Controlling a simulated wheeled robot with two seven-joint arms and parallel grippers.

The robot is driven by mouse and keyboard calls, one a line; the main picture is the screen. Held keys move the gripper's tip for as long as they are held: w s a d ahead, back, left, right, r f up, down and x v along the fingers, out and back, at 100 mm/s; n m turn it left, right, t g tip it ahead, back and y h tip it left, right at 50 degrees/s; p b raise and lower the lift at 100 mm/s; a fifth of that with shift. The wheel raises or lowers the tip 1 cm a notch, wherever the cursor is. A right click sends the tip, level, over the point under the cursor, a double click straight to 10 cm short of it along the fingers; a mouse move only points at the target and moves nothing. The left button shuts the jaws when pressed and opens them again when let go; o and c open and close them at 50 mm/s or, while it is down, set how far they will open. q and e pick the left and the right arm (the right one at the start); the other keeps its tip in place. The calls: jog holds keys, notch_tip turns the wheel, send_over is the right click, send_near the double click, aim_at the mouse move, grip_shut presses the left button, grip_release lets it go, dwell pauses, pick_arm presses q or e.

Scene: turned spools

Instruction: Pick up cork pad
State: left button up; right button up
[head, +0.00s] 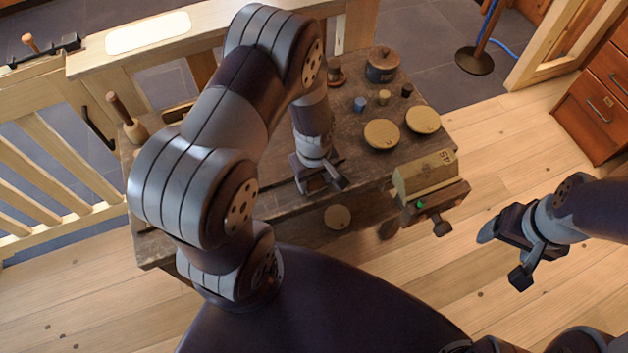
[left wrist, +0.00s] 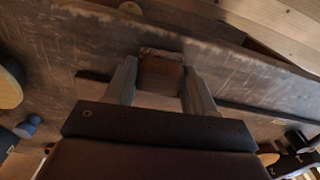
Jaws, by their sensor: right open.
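A small brown block with a lighter far edge, which looks like the cork pad (left wrist: 161,74), is between the fingertips of my left gripper (left wrist: 160,85) in the left wrist view. Both fingers lie flush against its sides. In the head view my left gripper (head: 320,182) points down over the front part of the workbench (head: 270,200) and hides the pad. I cannot tell whether the pad touches the bench. My right gripper (head: 505,252) is open and empty over the floor, right of the bench.
Two round tan discs (head: 381,134) (head: 423,119), a lidded pot (head: 382,65) and several small spools stand on the bench's right part. A tan block (head: 425,174) sits at its right front. A wooden-handled tool (head: 122,108) stands at the left. A round piece (head: 338,217) shows below the front edge.

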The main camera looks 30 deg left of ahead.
pick_arm(q)
jog(key=shift+c, duration=1.4)
